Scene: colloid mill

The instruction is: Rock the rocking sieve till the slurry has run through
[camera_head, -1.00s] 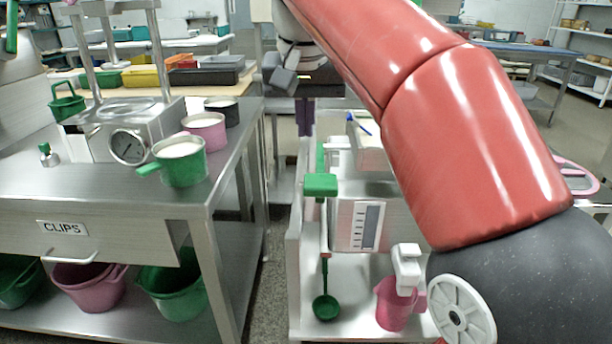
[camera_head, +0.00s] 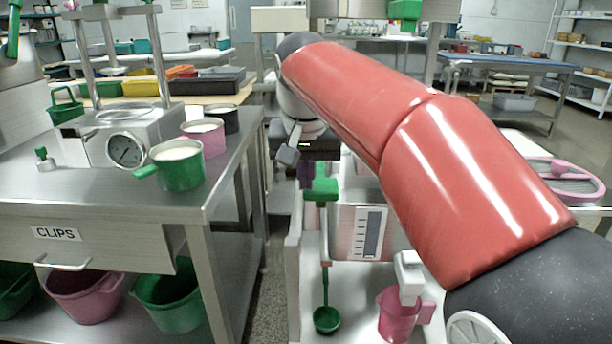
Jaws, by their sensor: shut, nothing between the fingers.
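My gripper (camera_head: 289,151) is at the far end of my red arm, small and dark grey. It appears shut and empty, above the aisle just right of the steel bench, near a dark block (camera_head: 325,152) behind it. I cannot tell whether it touches the block. I cannot make out the rocking sieve or the slurry for certain; my arm hides much of the middle. A pink-rimmed, flat, oval thing (camera_head: 568,181) lies on a white surface at the right, and I cannot tell what it is.
A white unit with a green-topped part (camera_head: 321,188), a scale panel (camera_head: 370,232), a green ladle (camera_head: 326,319) and a pink jug (camera_head: 398,315) stands centre front. The steel bench (camera_head: 85,190) at left holds a green pot (camera_head: 180,168), a pink pot (camera_head: 203,140) and a gauge (camera_head: 125,151).

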